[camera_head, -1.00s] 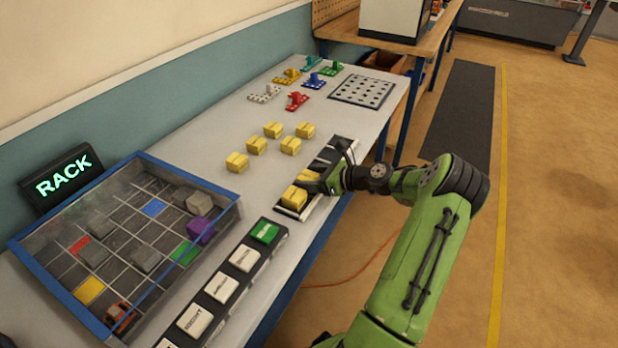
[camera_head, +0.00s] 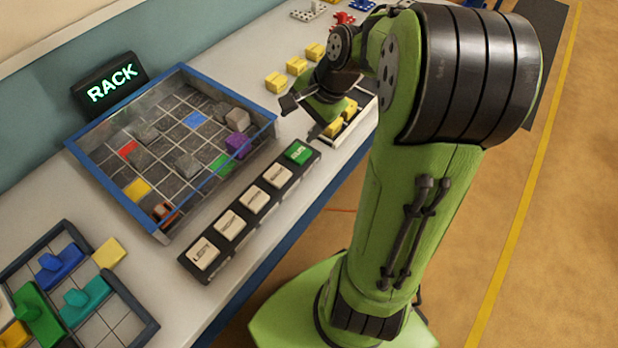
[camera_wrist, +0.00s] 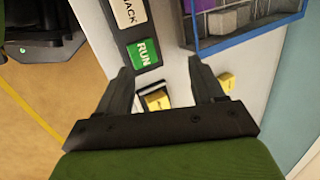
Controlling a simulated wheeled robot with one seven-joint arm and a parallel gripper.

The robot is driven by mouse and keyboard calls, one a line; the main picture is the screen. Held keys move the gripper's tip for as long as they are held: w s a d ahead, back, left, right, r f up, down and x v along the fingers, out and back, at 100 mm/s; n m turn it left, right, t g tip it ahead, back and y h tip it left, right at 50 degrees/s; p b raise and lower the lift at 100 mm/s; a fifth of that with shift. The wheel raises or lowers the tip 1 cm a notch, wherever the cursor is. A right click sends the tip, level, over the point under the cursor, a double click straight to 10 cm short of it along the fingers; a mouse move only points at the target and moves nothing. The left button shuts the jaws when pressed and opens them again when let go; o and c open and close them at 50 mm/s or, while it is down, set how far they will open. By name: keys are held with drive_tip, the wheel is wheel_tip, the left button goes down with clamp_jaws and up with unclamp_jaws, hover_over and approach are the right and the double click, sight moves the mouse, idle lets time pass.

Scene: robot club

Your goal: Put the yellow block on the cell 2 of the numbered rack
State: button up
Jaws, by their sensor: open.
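A small dark rack with a pale rim (camera_head: 359,124) lies at the table's front edge. It holds two yellow blocks (camera_head: 334,128) (camera_head: 350,108) side by side. No cell numbers are legible. My gripper (camera_head: 301,110) is open and empty, in the air to the left of the rack. In the wrist view the open fingers (camera_wrist: 160,66) frame the rack (camera_wrist: 150,89) and one yellow block (camera_wrist: 157,100) below, apart from them. Loose yellow blocks (camera_head: 276,82) (camera_head: 297,66) (camera_head: 315,51) stand on the table behind. My arm may hide others.
A blue-rimmed grid box (camera_head: 98,185) with a RACK sign (camera_head: 111,84) stands to the left. A strip of buttons with a green RUN button (camera_head: 298,152) runs along the front edge. A black-edged puzzle tray (camera_head: 142,334) is at the lower left.

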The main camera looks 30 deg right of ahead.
drive_tip(key=s+a+r+n+h, duration=0.1)
drive_tip(key=s+a+r+n, duration=0.2)
drive_tip(key=s+a+n, duration=0.2)
drive_tip(key=s+a+r+n+t+h, duration=0.1)
drive_tip(key=s+a+r+n, duration=0.2)
drive_tip(key=s+n, duration=0.6)
drive_tip(key=s+a, duration=0.2)
drive_tip(key=s, duration=0.1)
drive_tip(key=shift+s+a+h, duration=0.2)
drive_tip(key=shift+h, duration=0.1)
drive_tip(key=shift+r, duration=0.1)
